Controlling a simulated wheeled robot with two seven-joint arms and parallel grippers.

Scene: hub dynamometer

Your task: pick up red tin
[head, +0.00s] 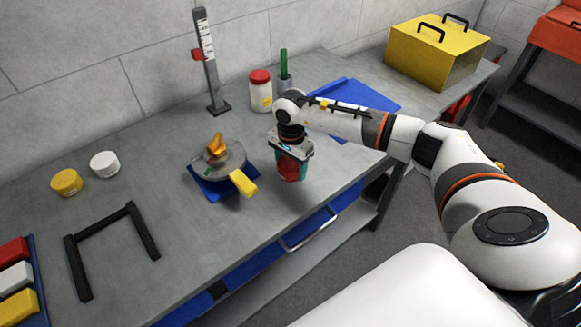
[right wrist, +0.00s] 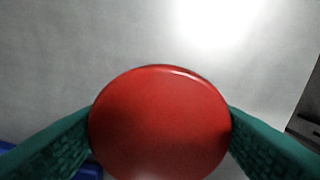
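The red tin (head: 289,174) is under my right gripper (head: 292,166), near the front edge of the grey workbench. In the right wrist view its round red lid (right wrist: 160,122) fills the middle. The teal fingers reach down on both sides of the tin and touch its left and right edges, so the gripper is shut on it. The fingers hide much of the tin's side in the head view. I cannot tell whether its base touches the bench. My left gripper is not in view.
Left of the tin is a grey disc (head: 219,160) with yellow parts, on a blue base. Behind stand a red-lidded jar (head: 261,96), a green-handled item (head: 284,66) and a height gauge (head: 211,70). A blue tray (head: 350,92) lies right.

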